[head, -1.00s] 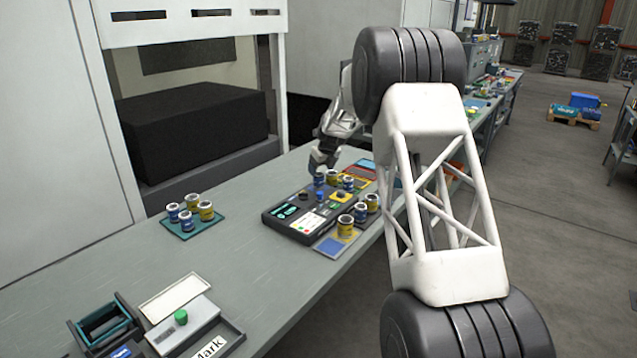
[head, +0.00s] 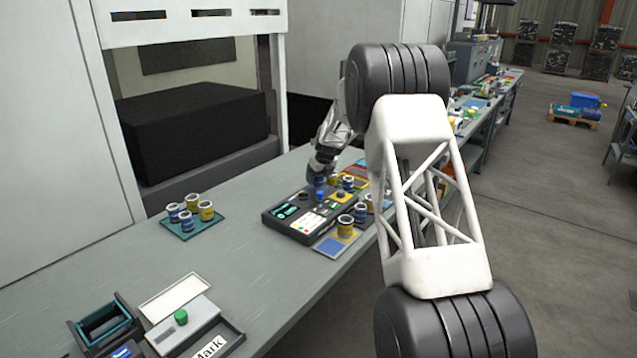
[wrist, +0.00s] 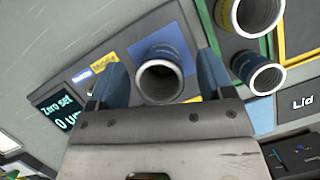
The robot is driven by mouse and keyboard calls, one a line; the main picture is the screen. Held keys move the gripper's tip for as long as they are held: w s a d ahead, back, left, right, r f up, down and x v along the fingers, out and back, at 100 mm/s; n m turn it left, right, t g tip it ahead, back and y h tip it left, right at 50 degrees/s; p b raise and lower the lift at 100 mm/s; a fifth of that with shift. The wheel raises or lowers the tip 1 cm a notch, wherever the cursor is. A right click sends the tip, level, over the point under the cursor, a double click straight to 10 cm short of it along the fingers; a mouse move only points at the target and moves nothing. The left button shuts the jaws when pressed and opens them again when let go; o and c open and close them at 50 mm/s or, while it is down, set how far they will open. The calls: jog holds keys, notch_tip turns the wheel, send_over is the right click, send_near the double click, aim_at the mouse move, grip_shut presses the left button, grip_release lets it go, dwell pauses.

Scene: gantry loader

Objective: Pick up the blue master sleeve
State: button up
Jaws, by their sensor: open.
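The blue master sleeve (wrist: 162,72) stands on a blue square pad on the gauge unit, its open end towards the wrist camera. My gripper (wrist: 160,80) is open, with one blue-grey finger on each side of the sleeve. I cannot tell whether either finger touches it. In the head view my gripper (head: 320,178) is down at the back of the gauge unit (head: 296,230) and largely hides the sleeve there. The unit's screen (wrist: 60,105) reads "Zero set" in the wrist view.
Other blue and yellow sleeves stand close by, including a blue one (wrist: 258,72) at the right in the wrist view. A teal mat (head: 180,233) with several sleeves lies to the left. The grey bench (head: 120,265) is clear between the mat and the front-left boxes.

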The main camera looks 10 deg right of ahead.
jog(key=shift+x, duration=0.85)
jog(key=c, duration=1.2)
jog(key=shift+c, duration=0.2)
jog(key=shift+r, duration=0.25)
jog(key=shift+r, duration=1.45)
jog(key=shift+s+r, duration=0.2)
jog(key=shift+s, duration=0.05)
jog(key=s, duration=1)
jog(key=s+r, duration=0.1)
jog(key=s, duration=0.4)
jog(key=shift+s+d+r, duration=0.15)
jog(key=shift+s+d, duration=0.05)
jog(key=shift+s, duration=0.05)
